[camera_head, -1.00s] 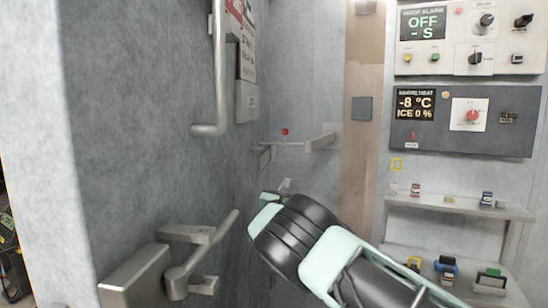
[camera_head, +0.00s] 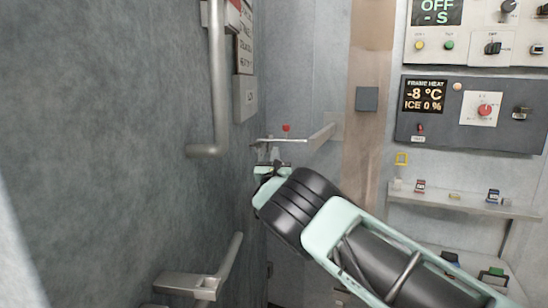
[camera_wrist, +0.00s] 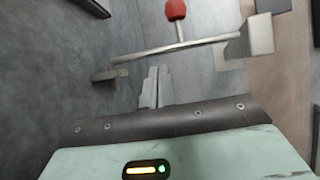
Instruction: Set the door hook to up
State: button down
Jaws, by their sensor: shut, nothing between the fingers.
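The door hook (camera_head: 280,140) is a thin metal bar lying about level, between the grey door or wall panel on the left and a bracket (camera_head: 322,136) on the right. A red knob (camera_head: 286,128) shows just above the bar. In the wrist view, the hook bar (camera_wrist: 180,48) crosses above my fingers, and the red knob (camera_wrist: 175,10) rises from it on a short stem. My gripper (camera_head: 268,166) is just below the bar in the head view. In the wrist view, my gripper (camera_wrist: 154,80) has its fingers together and empty; contact with the bar cannot be told.
A vertical handle (camera_head: 220,85) and a lower lever handle (camera_head: 215,275) stick out from the grey panel on the left. Control panels (camera_head: 470,112) and a small shelf (camera_head: 460,205) with several little items are on the right.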

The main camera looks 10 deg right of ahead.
jog(key=shift+w+d+r+p, duration=0.15)
jog(key=shift+w+r+p, duration=0.15)
jog(key=shift+r, duration=0.15)
jog(key=shift+b, duration=0.3)
jog(key=shift+r+m+h+b, duration=0.3)
jog(key=shift+m+h, duration=0.1)
jog(key=shift+m, duration=0.2)
